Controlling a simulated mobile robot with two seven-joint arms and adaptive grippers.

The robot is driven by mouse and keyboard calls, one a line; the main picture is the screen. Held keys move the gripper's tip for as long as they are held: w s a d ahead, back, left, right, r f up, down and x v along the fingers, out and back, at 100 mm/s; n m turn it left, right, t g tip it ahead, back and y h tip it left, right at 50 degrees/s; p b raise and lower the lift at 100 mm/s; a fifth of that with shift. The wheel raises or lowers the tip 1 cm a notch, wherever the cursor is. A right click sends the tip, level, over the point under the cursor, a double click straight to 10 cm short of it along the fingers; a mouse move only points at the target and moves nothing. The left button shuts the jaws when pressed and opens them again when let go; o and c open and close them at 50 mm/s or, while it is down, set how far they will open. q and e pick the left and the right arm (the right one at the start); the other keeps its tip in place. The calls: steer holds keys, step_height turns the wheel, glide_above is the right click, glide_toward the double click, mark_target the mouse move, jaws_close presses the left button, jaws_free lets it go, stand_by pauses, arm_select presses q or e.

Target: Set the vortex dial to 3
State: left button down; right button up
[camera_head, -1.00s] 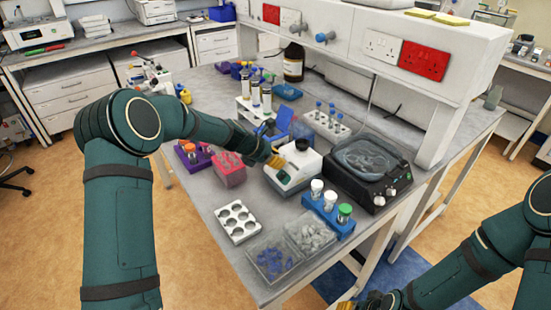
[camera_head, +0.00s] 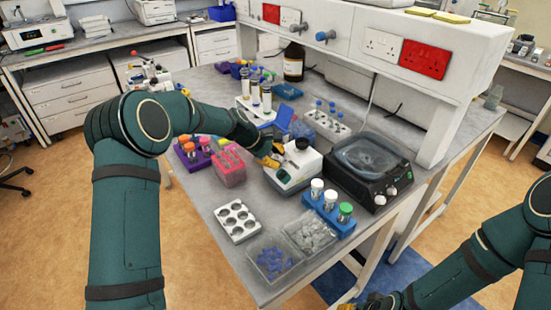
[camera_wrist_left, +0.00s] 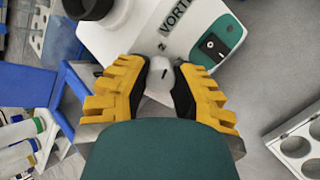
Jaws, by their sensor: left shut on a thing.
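The vortex mixer (camera_head: 296,172) is a white box with a black cup on top, on the bench left of the black stirrer. In the left wrist view its white body (camera_wrist_left: 112,38) carries the lettering "VORT", cut off, and a black rocker switch on a green panel. The pale dial (camera_wrist_left: 161,80) has a dark pointer line, with a digit like 2 beside it; its exact setting is unclear. My left gripper (camera_wrist_left: 158,88) is shut on the dial, yellow fingers on both sides; in the head view the gripper (camera_head: 270,161) is at the mixer's left side. My right gripper (camera_head: 362,303) is cut off at the bottom edge.
A black stirrer (camera_head: 370,172) stands right of the mixer. A blue rack (camera_head: 328,214) with capped tubes is in front. A white holed rack (camera_head: 237,221), a pink tube rack (camera_head: 229,170) and clear trays (camera_head: 270,263) lie nearby. A blue box (camera_head: 280,122) is behind the gripper.

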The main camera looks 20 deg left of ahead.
arm_select(q)
steer(key=m+b, duration=0.1)
steer(key=m, duration=0.3)
steer(key=shift+d+m+g, duration=0.1)
steer(key=shift+m+g, duration=0.2)
steer(key=shift+m+y+b, duration=0.4)
steer(key=shift+m+b, duration=0.15)
steer(key=shift+m, duration=1.65)
steer(key=c, duration=0.7)
jaws_free()
steer(key=shift+r, duration=0.1)
steer(key=shift+s+a+r, duration=0.1)
steer(key=shift+a+r, duration=0.1)
steer(key=shift+r, duration=0.05)
steer(key=v, duration=1.1)
steer(key=shift+r, duration=0.2)
